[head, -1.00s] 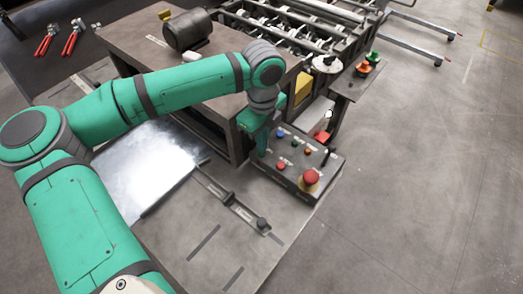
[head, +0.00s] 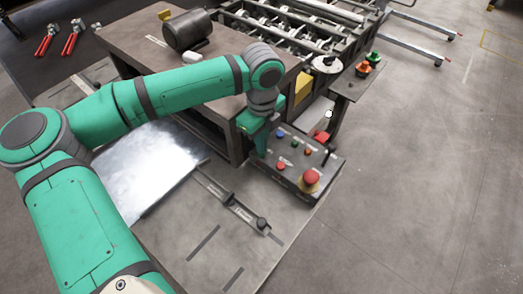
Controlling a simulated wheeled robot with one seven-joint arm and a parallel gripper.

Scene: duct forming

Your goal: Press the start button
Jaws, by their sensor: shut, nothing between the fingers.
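A dark control box (head: 325,160) sits on the corner of the grey table. Its top carries a blue button (head: 281,134), a green button (head: 295,143), an orange button (head: 308,152), a small red button (head: 281,166) and a large red mushroom button (head: 312,176) on a yellow base. The labels are too small to read. My gripper (head: 261,151) is shut and empty, pointing down at the left end of the box, left of the blue button. I cannot tell whether its tip touches the box.
A metal sheet (head: 150,170) lies on the table (head: 240,255) beside a stop bar (head: 235,205). A forming machine with rollers (head: 300,35) stands behind. A stand with green and orange knobs (head: 350,84) is close behind the box. Open floor lies to the right.

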